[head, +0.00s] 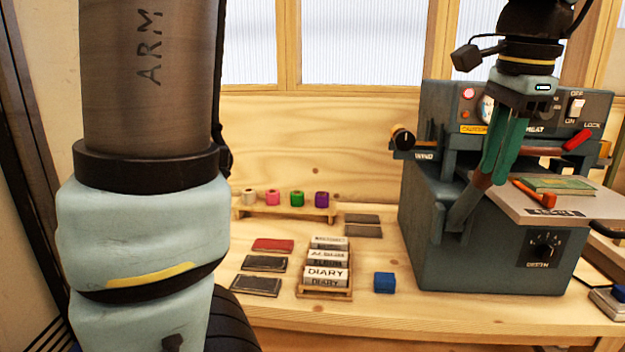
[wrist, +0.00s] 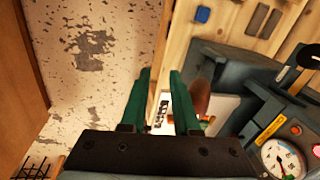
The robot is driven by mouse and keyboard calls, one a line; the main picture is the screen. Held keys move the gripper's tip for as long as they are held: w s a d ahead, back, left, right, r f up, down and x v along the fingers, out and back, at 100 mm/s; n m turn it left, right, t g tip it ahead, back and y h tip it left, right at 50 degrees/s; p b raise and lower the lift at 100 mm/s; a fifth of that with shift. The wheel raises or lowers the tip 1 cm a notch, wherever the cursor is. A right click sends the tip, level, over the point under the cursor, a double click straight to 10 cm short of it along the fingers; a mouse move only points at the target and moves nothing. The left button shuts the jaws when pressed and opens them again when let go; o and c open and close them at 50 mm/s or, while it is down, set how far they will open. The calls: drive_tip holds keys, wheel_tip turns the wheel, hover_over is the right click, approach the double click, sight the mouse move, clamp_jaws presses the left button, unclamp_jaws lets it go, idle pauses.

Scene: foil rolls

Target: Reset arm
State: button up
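My gripper (head: 490,172) hangs at the upper right of the head view, with green fingers pointing down in front of the grey foil machine (head: 470,235). In the wrist view its two green fingers (wrist: 160,72) stand apart with nothing held between them. A brown rounded part (wrist: 201,97) shows beside the right finger; I cannot tell whether they touch. My large arm link fills the left of the head view.
The machine has a side plate (head: 590,205) with a green book (head: 558,186). On the bench (head: 400,317) are a tray of diary blocks (head: 325,293), a blue block (head: 385,282), several dark booklets, a red booklet (head: 273,245) and a rack of coloured rolls (head: 285,211). Bare wood lies left of the machine.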

drive_tip(key=w+a+f+n, duration=0.55)
drive_tip(key=a+f, duration=0.25)
drive_tip(key=a, duration=0.3)
drive_tip(key=w+a+f+n, duration=0.55)
drive_tip(key=a+f, duration=0.25)
drive_tip(key=a, duration=0.3)
drive_tip(key=s+a+f+n, duration=0.3)
drive_tip(key=a+f+n, duration=0.2)
drive_tip(key=a, duration=0.5)
drive_tip(key=shift+a+f+n, duration=0.15)
drive_tip(key=shift+f+n, duration=0.2)
drive_tip(key=shift+n, duration=0.15)
